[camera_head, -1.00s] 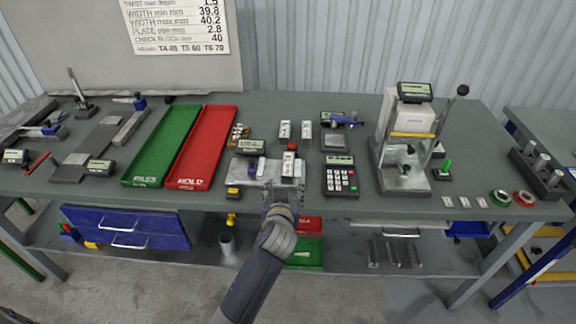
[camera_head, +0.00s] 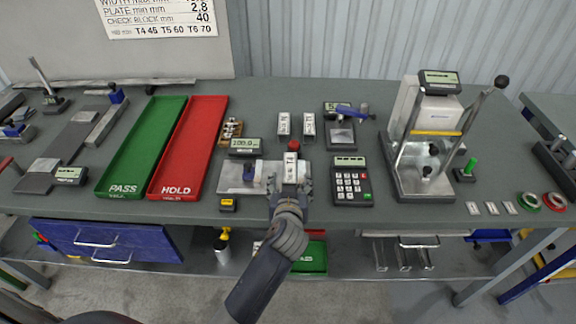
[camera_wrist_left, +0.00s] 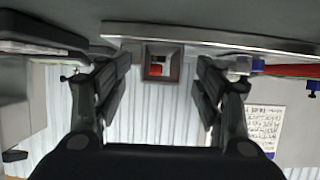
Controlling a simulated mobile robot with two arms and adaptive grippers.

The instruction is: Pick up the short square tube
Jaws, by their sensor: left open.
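A short square tube (camera_head: 290,168) lies on the grey plate of a measuring fixture (camera_head: 232,178) at the front middle of the bench, with red at its far end. In the left wrist view the tube's square open end (camera_wrist_left: 176,50) faces me, with red showing inside. My left gripper (camera_head: 289,188) is at the tube's near end. In the wrist view its open fingers (camera_wrist_left: 162,85) stand on either side of the tube end, with gaps on both sides. Two other short tubes (camera_head: 283,124) (camera_head: 308,125) stand farther back. My right gripper is not in view.
A green PASS tray (camera_head: 146,145) and a red HOLD tray (camera_head: 190,145) lie left of the fixture. A calculator-like keypad (camera_head: 351,184) is close on the right. A press with levers (camera_head: 428,125) stands farther right. A display (camera_head: 245,146) sits behind the fixture.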

